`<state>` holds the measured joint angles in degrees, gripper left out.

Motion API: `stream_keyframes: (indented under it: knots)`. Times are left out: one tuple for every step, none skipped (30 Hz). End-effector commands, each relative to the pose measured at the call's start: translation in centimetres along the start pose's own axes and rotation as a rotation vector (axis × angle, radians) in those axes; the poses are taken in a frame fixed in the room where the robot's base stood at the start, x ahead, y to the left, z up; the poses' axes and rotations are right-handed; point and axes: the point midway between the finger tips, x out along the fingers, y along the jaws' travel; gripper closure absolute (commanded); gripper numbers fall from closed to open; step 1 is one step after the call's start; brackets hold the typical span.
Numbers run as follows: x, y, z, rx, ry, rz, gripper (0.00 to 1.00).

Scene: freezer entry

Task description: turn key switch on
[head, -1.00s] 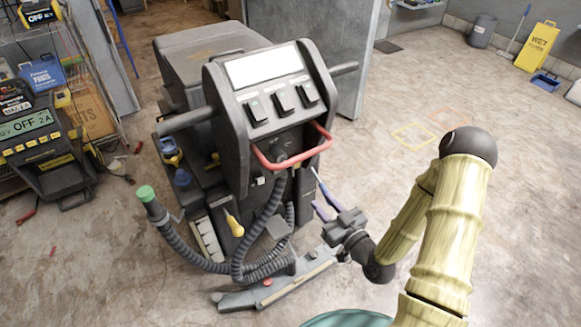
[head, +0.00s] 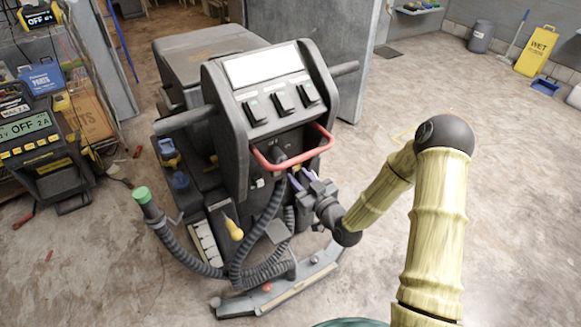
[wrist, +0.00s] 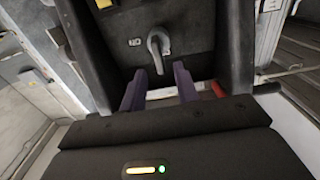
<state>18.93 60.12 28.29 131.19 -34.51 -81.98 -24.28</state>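The key switch is a dark grey handle (head: 278,155) on the front panel of the floor machine (head: 228,110), beneath three dark switches. In the wrist view the key switch (wrist: 158,50) hangs with its long end pointing down, next to a small pale label. My gripper (head: 300,178) is just below and right of it in the head view. In the wrist view my gripper (wrist: 157,79) is open and empty, its purple fingers apart. The key's lower end appears just beyond and between the fingertips; I cannot tell whether they touch.
A red bar handle (head: 321,148) curves across the front of the panel, close to my gripper. A grey corrugated hose (head: 195,262) with a green end hangs below. Open concrete floor lies to the right.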

Motion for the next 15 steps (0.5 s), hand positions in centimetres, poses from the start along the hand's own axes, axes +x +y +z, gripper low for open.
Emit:
stream_keyframes:
  knots:
    - [0.9, 0.0, -0.1, -0.002, 0.003, -0.001, 0.69]
    - [1.5, 0.0, 0.0, -0.002, 0.003, -0.001, 0.69]
    - [2.2, 0.0, 0.0, -0.001, 0.002, 0.0, 0.69]
    - [2.6, 0.0, 0.0, 0.0, 0.002, 0.0, 0.69]
    - [3.1, -0.1, 0.0, 0.0, 0.002, -0.001, 0.69]
    - [3.7, 0.0, 0.0, 0.0, 0.002, -0.001, 0.69]
    - [4.1, 0.0, 0.0, 0.0, 0.002, -0.001, 0.69]
    - [4.4, 0.0, 0.0, 0.0, 0.001, 0.0, 0.69]
    - [4.7, 0.0, 0.0, 0.001, 0.0, 0.0, 0.69]
    - [5.0, 0.0, 0.0, 0.0, 0.001, 0.0, 0.69]
    - [5.1, 0.0, 0.0, 0.0, 0.001, 0.001, 0.69]
    - [5.3, 0.0, 0.0, 0.0, 0.0, 0.0, 0.69]
    - [5.3, 0.0, 0.0, 0.0, 0.0, 0.0, 0.69]
    - [5.4, 0.0, 0.0, 0.0, 0.0, 0.0, 0.69]
    - [5.4, 0.0, 0.1, 0.001, -0.001, 0.0, 0.69]
